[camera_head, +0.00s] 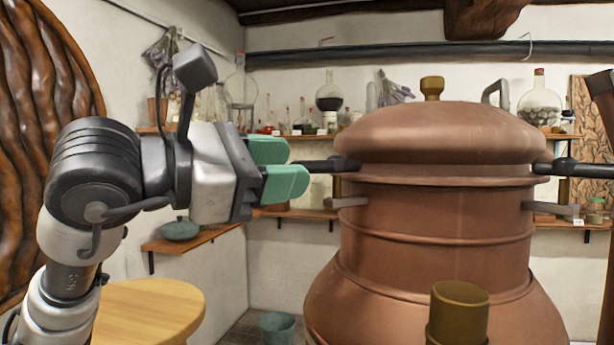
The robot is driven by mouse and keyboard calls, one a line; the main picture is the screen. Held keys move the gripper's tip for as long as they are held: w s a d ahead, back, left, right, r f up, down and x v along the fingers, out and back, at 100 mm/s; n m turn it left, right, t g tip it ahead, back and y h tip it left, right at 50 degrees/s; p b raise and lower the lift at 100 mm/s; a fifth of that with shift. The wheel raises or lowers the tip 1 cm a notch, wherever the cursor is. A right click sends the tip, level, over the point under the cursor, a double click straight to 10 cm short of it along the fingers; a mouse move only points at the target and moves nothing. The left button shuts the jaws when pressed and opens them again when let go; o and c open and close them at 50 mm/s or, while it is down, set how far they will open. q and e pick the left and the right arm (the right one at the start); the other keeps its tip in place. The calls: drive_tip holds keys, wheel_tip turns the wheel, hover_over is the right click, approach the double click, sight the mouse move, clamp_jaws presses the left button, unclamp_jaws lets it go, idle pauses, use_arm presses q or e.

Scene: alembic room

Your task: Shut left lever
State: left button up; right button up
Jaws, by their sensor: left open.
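The copper still (437,225) stands right of centre, its domed lid (450,130) on top. A black handle (335,165) sticks out to the left just below the dome. A short grey lever (345,202) sticks out to the left lower down, and I cannot tell which of the two is the left lever. My left gripper (294,166) has green fingers, one above the other, pointing right. They are open, with the black handle's outer end at the gap between them. I cannot tell if they touch it. My right gripper is out of view.
Another black handle (578,169) and grey lever (545,208) are on the still's right side. A brass cylinder (458,315) stands in front. A round wooden table (150,305) is at lower left, a bucket (278,327) on the floor. Shelves (195,236) line the walls.

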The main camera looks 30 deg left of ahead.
use_arm(q)
drive_tip(key=b+v, duration=0.1)
drive_tip(key=v, duration=0.5)
drive_tip(key=shift+s+a, duration=0.2)
drive_tip(key=shift+s, duration=0.15)
